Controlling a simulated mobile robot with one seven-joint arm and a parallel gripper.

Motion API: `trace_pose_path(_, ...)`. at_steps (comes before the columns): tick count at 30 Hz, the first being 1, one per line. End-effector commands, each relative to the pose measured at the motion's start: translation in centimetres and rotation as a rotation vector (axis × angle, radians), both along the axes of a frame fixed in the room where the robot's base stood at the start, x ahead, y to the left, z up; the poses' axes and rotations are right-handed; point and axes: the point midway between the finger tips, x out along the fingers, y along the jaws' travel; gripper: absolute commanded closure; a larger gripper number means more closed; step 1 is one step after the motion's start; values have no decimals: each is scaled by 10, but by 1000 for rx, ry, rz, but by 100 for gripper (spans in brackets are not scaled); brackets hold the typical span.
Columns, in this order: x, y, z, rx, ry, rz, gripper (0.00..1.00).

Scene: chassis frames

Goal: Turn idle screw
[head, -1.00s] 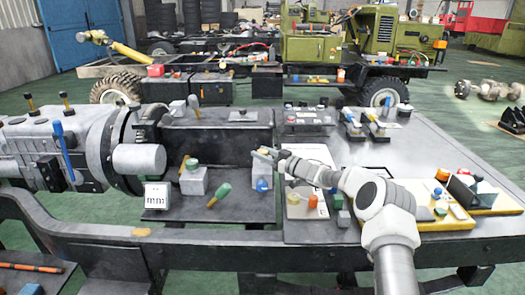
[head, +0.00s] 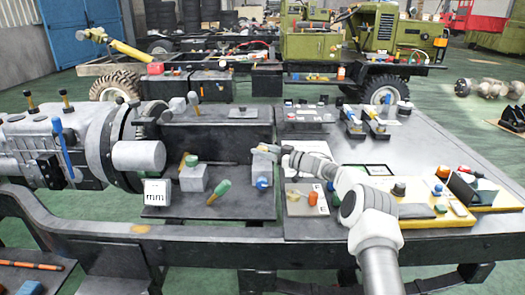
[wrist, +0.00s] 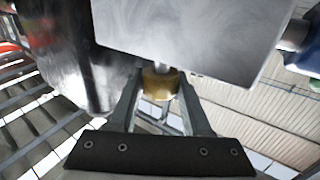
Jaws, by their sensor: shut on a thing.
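A brass idle screw (wrist: 160,84) points down from the underside of a bare metal block (wrist: 195,35) in the wrist view. My gripper (wrist: 160,90) has one finger on each side of the screw and is shut on it. In the head view my gripper (head: 270,150) is at the upper part of a small grey block (head: 261,167) on the dark shelf. The screw's contact with the fingertips is too small to tell there.
A blue knob (head: 263,183) sits low on the same block. An orange knob (head: 312,198) is close to the right.

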Motion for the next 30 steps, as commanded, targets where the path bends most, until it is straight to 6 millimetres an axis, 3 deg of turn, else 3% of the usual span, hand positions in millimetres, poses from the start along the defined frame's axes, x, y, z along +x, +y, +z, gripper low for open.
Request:
trace_pose_path(1, 0, 1, 2, 3, -2, 0, 50)
trace_pose_path(6, 0, 0, 2, 2, -1, -1, 22)
trace_pose_path(19, -3, -7, 2, 1, 1, -1, 22)
trace_pose_path(23, -12, -21, 3, 0, 1, -2, 22)
trace_pose_path(30, -36, -61, 4, 1, 1, -4, 22)
